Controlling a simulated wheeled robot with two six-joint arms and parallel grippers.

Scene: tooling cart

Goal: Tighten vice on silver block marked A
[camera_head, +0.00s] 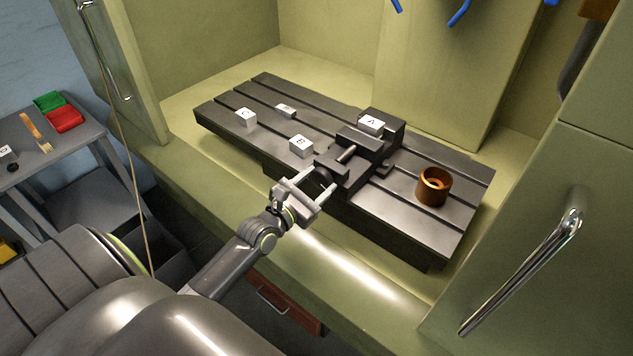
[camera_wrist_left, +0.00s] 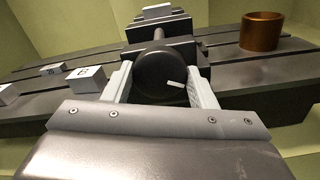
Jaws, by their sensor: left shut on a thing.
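The silver block marked A (camera_head: 372,124) sits in the vice (camera_head: 352,148) between its jaws, letter up. I cannot tell whether the movable jaw touches it. The block (camera_wrist_left: 157,11) also shows at the top of the left wrist view, beyond the vice jaws. The vice's dark round knob (camera_wrist_left: 160,78) is at the near end of its screw. My left gripper (camera_head: 307,183) reaches in from the front and is shut on the knob, one pale finger on each side of it. My right gripper is not in view.
The vice stands on a slotted metal table (camera_head: 420,217). Silver blocks marked B (camera_head: 301,146) and C (camera_head: 246,117), and another block (camera_head: 285,110), lie left of the vice. A copper-coloured cup (camera_head: 434,187) stands at the right. A cabinet door with a handle (camera_head: 525,270) is at the right front.

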